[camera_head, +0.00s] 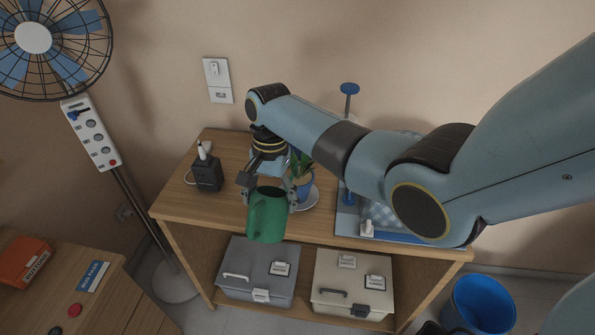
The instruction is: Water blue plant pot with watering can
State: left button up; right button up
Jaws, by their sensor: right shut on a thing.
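A green watering can (267,217) is held in front of the wooden shelf's front edge, toward its left half. My right gripper (268,192) is shut on the can from above and behind, and hides part of it. A blue plant pot (303,188) with a green plant stands on a white saucer (310,200) on the shelf top, just right of the can. My wrist covers part of the plant. I cannot make out the can's spout. My left gripper is not in view.
The wooden shelf (220,145) also bears a black charger-like box (207,174) at left and a blue-framed item (347,222) under my arm. Grey (257,272) and beige (352,283) boxes sit below. A fan (33,38) stands left, a blue bucket (480,303) at lower right.

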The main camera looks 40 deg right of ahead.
jog(key=shift+r, duration=0.1)
dwell(0.3)
jog(key=shift+w+d+r+y, duration=0.15)
jog(key=shift+r+y, duration=0.15)
jog(key=shift+r, duration=0.2)
dwell(1.0)
jog(key=shift+a+r+t+h, duration=0.2)
jog(key=shift+r+t+h, duration=0.15)
jog(key=shift+h, duration=0.35)
jog(key=r+t+h, duration=0.1)
jog(key=h, duration=0.2)
jog(key=shift+r+t, duration=0.35)
jog(key=shift+d+r+t+h, duration=0.15)
jog(key=shift+r+t+h, duration=0.15)
jog(key=shift+h, duration=0.5)
jog(key=shift+r, duration=3.05)
